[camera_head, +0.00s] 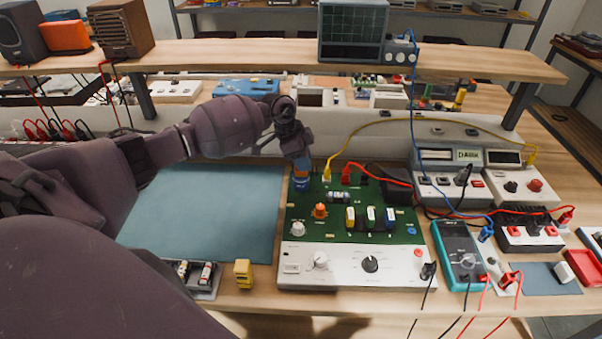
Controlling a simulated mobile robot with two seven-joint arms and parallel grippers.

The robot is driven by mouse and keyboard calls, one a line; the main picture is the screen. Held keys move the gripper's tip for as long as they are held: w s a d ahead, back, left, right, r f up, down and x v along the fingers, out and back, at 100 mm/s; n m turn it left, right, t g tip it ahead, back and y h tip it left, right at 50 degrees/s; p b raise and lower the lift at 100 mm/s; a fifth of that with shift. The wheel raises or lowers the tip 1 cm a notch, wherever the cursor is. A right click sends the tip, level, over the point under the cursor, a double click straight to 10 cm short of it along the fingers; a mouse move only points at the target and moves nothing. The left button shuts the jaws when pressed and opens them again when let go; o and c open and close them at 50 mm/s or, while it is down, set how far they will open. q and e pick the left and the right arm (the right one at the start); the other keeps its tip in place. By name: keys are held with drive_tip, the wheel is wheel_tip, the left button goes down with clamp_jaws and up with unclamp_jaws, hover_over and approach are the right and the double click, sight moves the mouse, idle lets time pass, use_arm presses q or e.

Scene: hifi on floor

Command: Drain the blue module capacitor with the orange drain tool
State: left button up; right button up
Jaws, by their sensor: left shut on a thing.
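My left gripper (298,158) reaches in from the left, pointing down over the back left corner of a green circuit board (330,232). It is shut on the orange drain tool (301,170), of which only a small orange part shows below the fingers. Right under it stands a blue capacitor (301,185) at the board's back left corner. The tool appears to be at the capacitor's top, but I cannot tell whether they touch. My right gripper is not in view.
The board carries an orange part (320,211) and several small capacitors. Yellow and red leads plug in just right of my gripper. A blue multimeter (458,255) stands to the right. A teal mat (205,210) to the left is clear. A shelf (260,55) with an oscilloscope (352,32) spans behind.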

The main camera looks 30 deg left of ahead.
use_arm(q)
drive_tip(key=shift+r+p, duration=1.2)
drive_tip(key=shift+r, duration=0.25)
drive_tip(key=shift+r+p, duration=0.5)
drive_tip(key=shift+r, duration=0.25)
drive_tip(key=shift+r+p, duration=0.65)
drive_tip(key=shift+p, duration=0.25)
drive_tip(key=shift+r+p, duration=0.75)
drive_tip(key=shift+r, duration=0.4)
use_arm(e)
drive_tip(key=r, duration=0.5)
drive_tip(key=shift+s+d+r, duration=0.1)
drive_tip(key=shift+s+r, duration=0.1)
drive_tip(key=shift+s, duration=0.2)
